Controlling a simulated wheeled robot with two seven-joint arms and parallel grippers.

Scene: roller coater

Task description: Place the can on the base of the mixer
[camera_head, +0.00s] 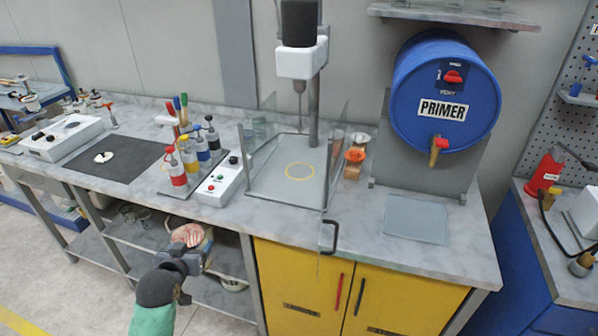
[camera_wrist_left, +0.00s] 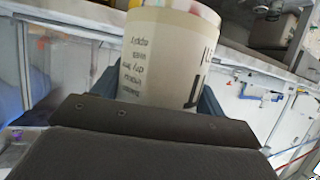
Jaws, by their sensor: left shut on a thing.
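My left gripper (camera_head: 192,251) is shut on the can (camera_head: 188,233) in the lower left of the head view. They are in front of the bench, left of the yellow cabinet. The can's open top shows pinkish contents. In the left wrist view the can (camera_wrist_left: 160,58) is cream with dark printing, between the fingers. The mixer (camera_head: 302,62) stands on the bench, with a black motor, white head and thin stirring shaft. Its grey base (camera_head: 285,187) has a yellow ring and looks empty. Clear panels flank the base. My right gripper is not in view.
A control box (camera_head: 220,183) and several colored bottles (camera_head: 188,157) stand left of the mixer. The blue primer drum (camera_head: 445,92) stands right. The bench front edge lies between can and base.

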